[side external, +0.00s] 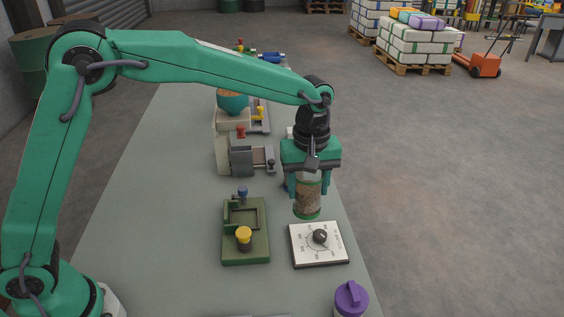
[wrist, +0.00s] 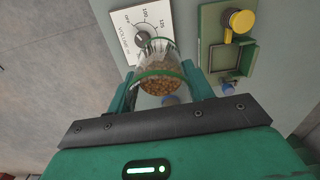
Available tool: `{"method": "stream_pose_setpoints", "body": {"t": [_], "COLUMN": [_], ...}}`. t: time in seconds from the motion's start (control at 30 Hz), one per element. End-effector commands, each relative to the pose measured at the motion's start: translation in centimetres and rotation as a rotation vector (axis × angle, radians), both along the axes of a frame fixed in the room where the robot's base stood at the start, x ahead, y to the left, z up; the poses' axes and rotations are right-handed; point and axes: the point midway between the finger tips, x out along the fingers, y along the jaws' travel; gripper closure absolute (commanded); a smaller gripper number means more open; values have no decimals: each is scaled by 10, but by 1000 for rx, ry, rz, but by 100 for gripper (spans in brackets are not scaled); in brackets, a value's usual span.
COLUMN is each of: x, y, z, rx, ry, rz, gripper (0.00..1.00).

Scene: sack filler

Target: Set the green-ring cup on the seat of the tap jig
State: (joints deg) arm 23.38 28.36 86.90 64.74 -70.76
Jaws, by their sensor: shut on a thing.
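My gripper (side external: 306,186) is shut on the green-ring cup (side external: 307,199), a clear cup with brown grain-like contents and a green band. The cup hangs upright above the table, near the far edge of the white dial plate. In the wrist view the cup (wrist: 161,80) sits between my fingers. The green block with a yellow knob, which looks like the tap jig (side external: 259,252), stands on the table left of the cup. Its square framed seat (side external: 243,217) looks empty. The jig also shows at upper right in the wrist view (wrist: 212,75).
The white dial plate (side external: 301,255) with a black knob lies right of the jig. A purple-capped container (side external: 350,299) stands at the front edge. Behind are a grey clamp-like block (side external: 241,160) and a teal bowl (side external: 232,105). The table's left side is clear.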

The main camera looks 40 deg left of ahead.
Motion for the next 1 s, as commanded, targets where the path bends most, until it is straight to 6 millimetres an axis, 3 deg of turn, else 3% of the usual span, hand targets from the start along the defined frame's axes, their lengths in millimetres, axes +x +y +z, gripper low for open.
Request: {"method": "stream_pose_setpoints", "body": {"t": [0.3, 0.47, 0.67, 1.0], "x": [0, -2, -11, -43], "y": [1, 13, 51, 125], "z": [0, 2, 5, 8], "rx": [0, -1, -1, 0], "ry": [0, -1, -1, 0], "rz": [0, 2, 5, 4], "gripper": [71, 71, 71, 71]}}
